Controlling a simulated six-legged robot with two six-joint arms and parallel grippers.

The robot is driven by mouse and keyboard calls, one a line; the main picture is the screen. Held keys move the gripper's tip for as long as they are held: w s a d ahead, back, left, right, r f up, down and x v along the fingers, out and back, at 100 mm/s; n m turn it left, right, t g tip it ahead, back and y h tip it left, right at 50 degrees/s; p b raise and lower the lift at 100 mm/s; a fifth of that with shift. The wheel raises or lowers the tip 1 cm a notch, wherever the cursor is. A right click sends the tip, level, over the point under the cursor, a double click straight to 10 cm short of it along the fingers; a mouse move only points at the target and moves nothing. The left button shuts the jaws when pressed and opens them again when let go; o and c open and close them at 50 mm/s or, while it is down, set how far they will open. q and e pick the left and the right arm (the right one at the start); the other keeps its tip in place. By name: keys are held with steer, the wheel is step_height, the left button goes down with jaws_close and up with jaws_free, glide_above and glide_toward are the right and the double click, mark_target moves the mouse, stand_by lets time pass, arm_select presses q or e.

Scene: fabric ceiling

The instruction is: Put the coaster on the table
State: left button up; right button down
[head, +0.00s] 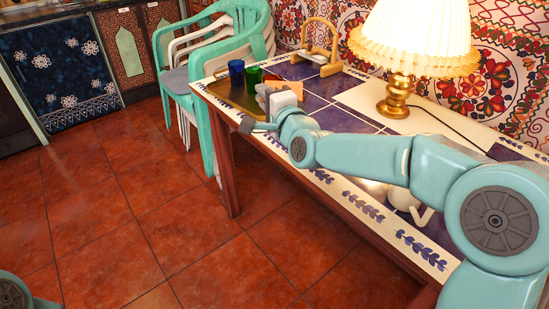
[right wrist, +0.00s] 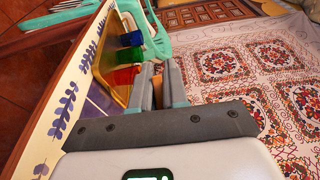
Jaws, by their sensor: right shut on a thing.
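My right gripper (head: 262,95) is over the far left end of the tiled table (head: 338,119), beside the tray. In the right wrist view, the right gripper (right wrist: 160,82) has its fingers close together. A narrow tan strip, which I take to be the edge of the coaster (right wrist: 157,93), shows between them. The fingers hide most of it. In the head view the coaster cannot be made out. I cannot tell whether it touches the table. My left gripper is out of view; only part of my left arm shows at the bottom left.
A gold-brown tray (right wrist: 104,64) holds a blue cup (head: 236,72), a green cup (head: 253,79) and a red cup (right wrist: 124,76). A lit lamp (head: 415,40), a wooden-handled holder (head: 318,55) and a white pot (head: 405,197) stand on the table. Stacked chairs (head: 205,130) stand at its left end.

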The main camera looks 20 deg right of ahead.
step_height(320, 180, down, 18)
steer(key=b, duration=0.3)
steer(key=shift+s+r, duration=0.2)
steer(key=shift+s, duration=0.1)
steer(key=shift+f+b, duration=0.2)
steer(key=shift+b, duration=0.15)
steer(key=c, duration=1.1)
jaws_free()
steer(key=shift+c, duration=0.2)
steer(key=shift+r, duration=0.1)
